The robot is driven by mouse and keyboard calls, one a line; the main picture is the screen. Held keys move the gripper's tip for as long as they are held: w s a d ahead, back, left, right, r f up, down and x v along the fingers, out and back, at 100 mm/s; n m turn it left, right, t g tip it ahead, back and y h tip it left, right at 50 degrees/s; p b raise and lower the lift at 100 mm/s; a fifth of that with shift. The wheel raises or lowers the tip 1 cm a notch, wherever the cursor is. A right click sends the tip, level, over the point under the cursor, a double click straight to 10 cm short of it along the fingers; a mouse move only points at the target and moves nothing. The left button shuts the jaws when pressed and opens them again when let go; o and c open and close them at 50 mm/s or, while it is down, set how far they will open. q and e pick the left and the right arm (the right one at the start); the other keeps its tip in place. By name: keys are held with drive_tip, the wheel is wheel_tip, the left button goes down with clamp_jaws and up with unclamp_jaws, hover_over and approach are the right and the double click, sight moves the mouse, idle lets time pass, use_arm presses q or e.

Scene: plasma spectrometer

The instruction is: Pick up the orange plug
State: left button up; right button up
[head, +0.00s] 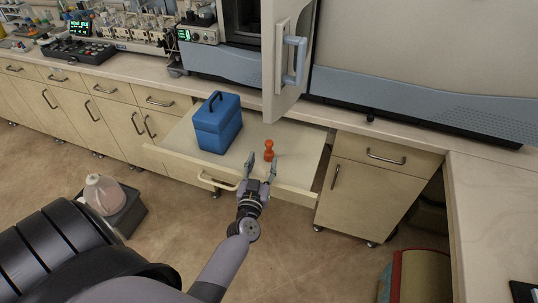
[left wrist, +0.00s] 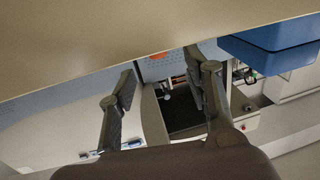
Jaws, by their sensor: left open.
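The orange plug (head: 268,150) stands upright on the pale pulled-out drawer or shelf (head: 297,150), to the right of a blue box. In the left wrist view only a small orange part of the plug (left wrist: 160,56) shows, just under the pale surface's edge; the rest is hidden. My left gripper (head: 262,165) is open and empty at the front edge of the drawer, on the near side of the plug. In the left wrist view its two fingers (left wrist: 160,75) are spread, with the orange bit between and beyond them. My right gripper is not in view.
The blue box with a handle (head: 218,124) stands left of the plug; it also shows in the left wrist view (left wrist: 275,48). An open white door with a blue handle (head: 294,60) hangs above and behind. A drawer handle (head: 217,183) sticks out at the front.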

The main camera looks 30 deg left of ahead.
sight(268, 147)
use_arm(q)
drive_tip(key=shift+x, duration=1.1)
drive_tip(key=b+x, duration=0.1)
drive_tip(key=x, duration=0.1)
drive_tip(key=b+x, duration=0.1)
drive_tip(key=x, duration=0.1)
drive_tip(key=shift+w+f, duration=0.1)
drive_tip(key=shift+w, duration=0.35)
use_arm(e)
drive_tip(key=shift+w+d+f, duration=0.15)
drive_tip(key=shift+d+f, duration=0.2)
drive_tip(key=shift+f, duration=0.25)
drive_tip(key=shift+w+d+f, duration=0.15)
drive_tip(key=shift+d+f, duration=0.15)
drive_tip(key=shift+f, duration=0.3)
use_arm(q)
drive_tip(key=shift+c, duration=0.2)
clamp_jaws()
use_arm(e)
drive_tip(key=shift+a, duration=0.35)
